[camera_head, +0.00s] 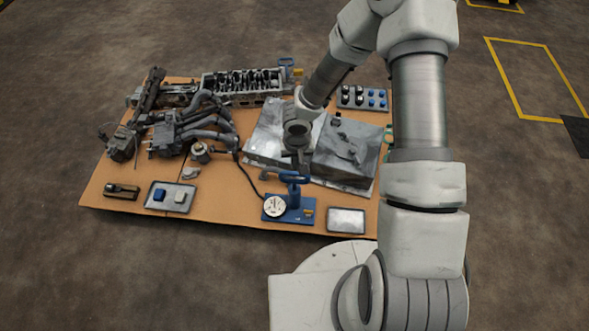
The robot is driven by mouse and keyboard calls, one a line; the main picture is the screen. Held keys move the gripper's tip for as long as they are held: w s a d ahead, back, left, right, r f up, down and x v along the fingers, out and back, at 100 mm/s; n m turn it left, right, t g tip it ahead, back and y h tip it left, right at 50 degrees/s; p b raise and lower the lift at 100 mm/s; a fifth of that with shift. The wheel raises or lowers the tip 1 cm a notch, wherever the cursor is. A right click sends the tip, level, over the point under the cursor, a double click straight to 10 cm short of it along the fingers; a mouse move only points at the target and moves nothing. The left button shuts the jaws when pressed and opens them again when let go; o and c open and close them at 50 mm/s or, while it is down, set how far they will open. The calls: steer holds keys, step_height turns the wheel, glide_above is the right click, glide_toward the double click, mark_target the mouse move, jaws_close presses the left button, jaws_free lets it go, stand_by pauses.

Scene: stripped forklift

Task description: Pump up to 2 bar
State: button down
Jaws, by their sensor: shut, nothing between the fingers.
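A blue hand pump (297,207) stands near the front edge of the brown work surface. Its blue T-shaped handle (293,179) is at the top. A round white gauge (274,206) sits at its left; the needle is too small to read. A black hose (247,180) runs from the pump back toward a small metal cylinder (200,150). My gripper (298,163) points down just above and behind the pump handle in the picture. Its fingers are shut and empty. I cannot tell whether they touch the handle.
Metal boxes (345,150) stand behind and right of the pump. Engine parts (195,125) and a cylinder head (240,88) fill the back and left. A tray (152,204) with blue and white blocks lies front left.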

steer(key=r, duration=0.2)
steer(key=r+p, duration=0.1)
steer(key=r, duration=0.1)
steer(key=shift+s, duration=0.25)
steer(key=shift+w, duration=0.1)
stand_by(1.6)
